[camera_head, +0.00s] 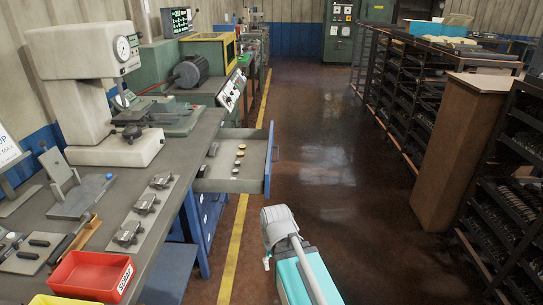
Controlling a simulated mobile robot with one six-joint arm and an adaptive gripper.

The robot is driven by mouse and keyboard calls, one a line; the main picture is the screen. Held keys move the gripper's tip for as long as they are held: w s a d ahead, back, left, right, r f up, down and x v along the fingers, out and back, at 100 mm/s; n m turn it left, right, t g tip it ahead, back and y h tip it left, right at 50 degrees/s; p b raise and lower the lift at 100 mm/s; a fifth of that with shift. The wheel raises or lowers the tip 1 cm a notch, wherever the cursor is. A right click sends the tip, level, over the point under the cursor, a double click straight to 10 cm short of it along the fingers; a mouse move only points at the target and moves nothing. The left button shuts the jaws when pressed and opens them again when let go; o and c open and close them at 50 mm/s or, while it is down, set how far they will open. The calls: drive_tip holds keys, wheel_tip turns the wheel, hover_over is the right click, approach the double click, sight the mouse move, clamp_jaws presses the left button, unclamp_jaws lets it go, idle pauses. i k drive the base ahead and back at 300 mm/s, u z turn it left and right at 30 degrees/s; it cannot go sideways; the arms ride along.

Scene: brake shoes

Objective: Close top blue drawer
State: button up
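The top blue drawer (270,160) is pulled out from the blue cabinet (208,212) under the workbench, and it juts into the aisle. Its blue front panel faces right. Its open grey tray holds several small round brass and dark parts (240,153). Part of my own arm, grey and teal, shows at the bottom centre, in front of the drawer and apart from it in the picture. I cannot make out my gripper's fingers in this view.
The workbench (190,150) at left carries a press (90,80), metal fixtures (145,204) and a red bin (90,276). The brown aisle floor (330,150) is clear right of the drawer. Dark shelving racks (420,85) and a brown cabinet (458,150) line the right.

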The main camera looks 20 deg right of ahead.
sight(256, 169)
drive_tip(key=z, duration=2)
drive_tip(key=i, duration=1.7)
drive_tip(key=u, duration=0.5)
